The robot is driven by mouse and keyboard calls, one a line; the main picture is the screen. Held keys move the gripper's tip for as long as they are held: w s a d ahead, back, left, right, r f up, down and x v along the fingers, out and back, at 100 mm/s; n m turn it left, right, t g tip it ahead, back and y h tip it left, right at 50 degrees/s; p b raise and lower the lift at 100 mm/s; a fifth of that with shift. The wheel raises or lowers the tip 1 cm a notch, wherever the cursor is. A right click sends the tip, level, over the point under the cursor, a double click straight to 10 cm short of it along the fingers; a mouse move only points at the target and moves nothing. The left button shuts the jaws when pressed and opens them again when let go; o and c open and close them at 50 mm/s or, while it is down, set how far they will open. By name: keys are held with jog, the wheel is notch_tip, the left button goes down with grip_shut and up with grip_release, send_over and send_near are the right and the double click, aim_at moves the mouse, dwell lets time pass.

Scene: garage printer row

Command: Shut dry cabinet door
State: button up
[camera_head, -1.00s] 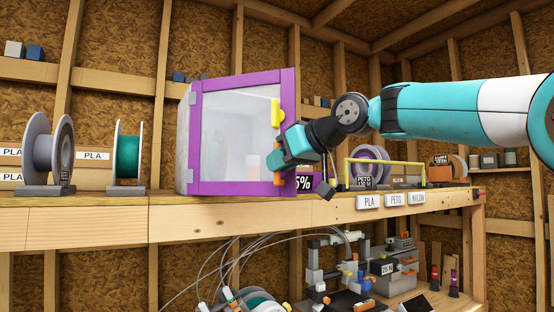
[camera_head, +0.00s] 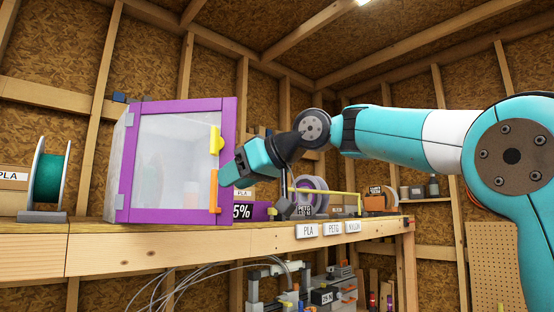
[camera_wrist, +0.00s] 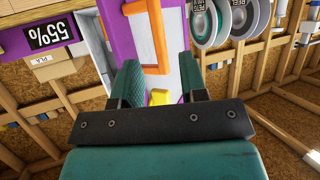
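The dry cabinet (camera_head: 121,165) stands on the wooden shelf, at the left of the head view. Its purple-framed, frosted door (camera_head: 180,104) is ajar, with hinges on the left and the free edge at right. The door carries an orange handle (camera_head: 214,192) and a yellow piece (camera_head: 215,140) above it. My gripper (camera_head: 222,173) is at the door's free edge, beside the handle. In the wrist view my gripper (camera_wrist: 158,65) has its two fingers apart, with the orange handle (camera_wrist: 158,50) ahead between them. Whether a finger touches the door cannot be told.
A purple panel marked 55% (camera_wrist: 50,35) shows beside the door. A green spool (camera_head: 48,178) stands left of the cabinet. Spools (camera_head: 307,190) and a yellow rail (camera_head: 335,191) stand right of my gripper. Printer gear (camera_head: 270,283) fills the space below the shelf (camera_head: 140,248).

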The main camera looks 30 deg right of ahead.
jog(key=v, duration=1.2)
jog(key=shift+p, duration=0.35)
jog(key=shift+d, duration=0.1)
